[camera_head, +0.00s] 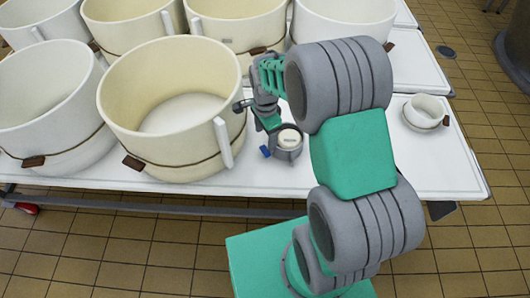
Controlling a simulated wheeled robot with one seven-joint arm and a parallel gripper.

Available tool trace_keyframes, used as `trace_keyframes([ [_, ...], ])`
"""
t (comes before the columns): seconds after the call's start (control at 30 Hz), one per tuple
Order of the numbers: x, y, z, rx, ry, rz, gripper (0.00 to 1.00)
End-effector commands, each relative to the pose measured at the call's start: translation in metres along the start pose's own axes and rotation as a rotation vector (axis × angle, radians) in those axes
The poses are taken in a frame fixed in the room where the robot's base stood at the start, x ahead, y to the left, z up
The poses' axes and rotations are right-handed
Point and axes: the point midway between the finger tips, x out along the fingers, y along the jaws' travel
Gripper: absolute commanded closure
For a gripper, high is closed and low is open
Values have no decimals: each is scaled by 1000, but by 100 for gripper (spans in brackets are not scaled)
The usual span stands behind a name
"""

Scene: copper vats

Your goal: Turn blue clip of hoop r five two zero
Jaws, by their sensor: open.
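A small grey hoop (287,154) with a pale round piece inside stands on the white table, right of the large cream hoop. Its blue clip (265,151) sticks out at its left side. I cannot read any number on this hoop. My gripper (267,121) is open and empty, just behind and above the small hoop's back left edge. It is apart from the blue clip, and my arm hides part of the area right of it. Whether the gripper touches the hoop's rim cannot be told.
A large cream hoop (172,158) with a brown clip (133,163) stands close on the left. Several more large hoops fill the left and back. A small cream bowl-like hoop (427,111) sits on the right. The table (230,181) is bare along its front edge.

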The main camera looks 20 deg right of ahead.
Motion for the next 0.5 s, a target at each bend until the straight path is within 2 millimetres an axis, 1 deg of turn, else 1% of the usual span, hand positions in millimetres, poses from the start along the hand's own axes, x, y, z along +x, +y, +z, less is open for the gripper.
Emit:
trace_keyframes([
  [0.07,10,0,1,4,0,2,31],
  [0.3,56,0,2,-3,0,2,31],
  [0.4,66,-1,2,-4,0,-1,31],
  [0.5,70,-1,2,-5,1,-2,31],
])
